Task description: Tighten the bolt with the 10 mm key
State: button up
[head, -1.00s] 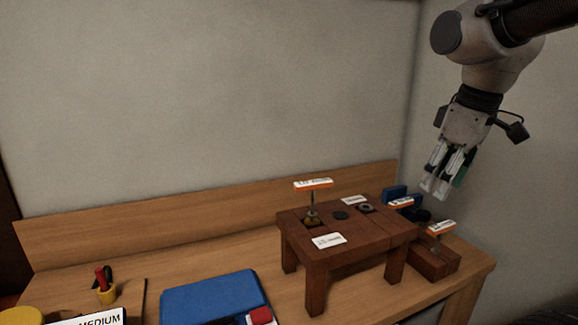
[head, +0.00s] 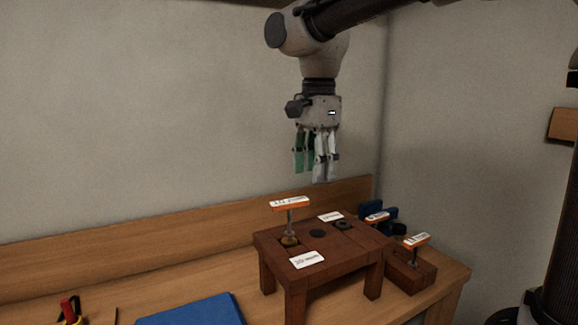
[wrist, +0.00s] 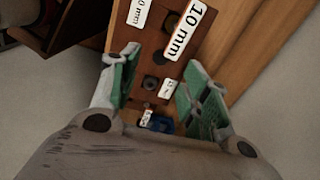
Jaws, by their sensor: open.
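A T-shaped key (head: 290,203) with an orange handle and white label stands upright on the left of the dark wooden stand (head: 335,265). Its label (wrist: 189,30) reads 10 mm in the wrist view. A brassy bolt head (head: 289,240) shows at the foot of its shaft; how they engage I cannot tell. A white label (head: 307,260) lies on the stand's front, and a matching one (wrist: 141,11) reads 10 mm. My gripper (head: 312,173) is open and empty, pointing down in the air above the stand, higher than the key handle and slightly right of it.
Two more orange-handled keys (head: 416,240) (head: 377,217) stand at a low wooden block (head: 410,273) right of the stand. Blue objects (head: 367,212) sit behind. A blue mat or box (head: 190,312) and red-handled tool (head: 69,309) lie left. A wooden backboard (head: 130,245) runs behind the bench.

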jog(key=m, duration=0.2)
send_over(289, 200)
jog(key=shift+s+f, duration=0.1)
jog(key=shift+f, duration=4.45)
jog(key=c, duration=1)
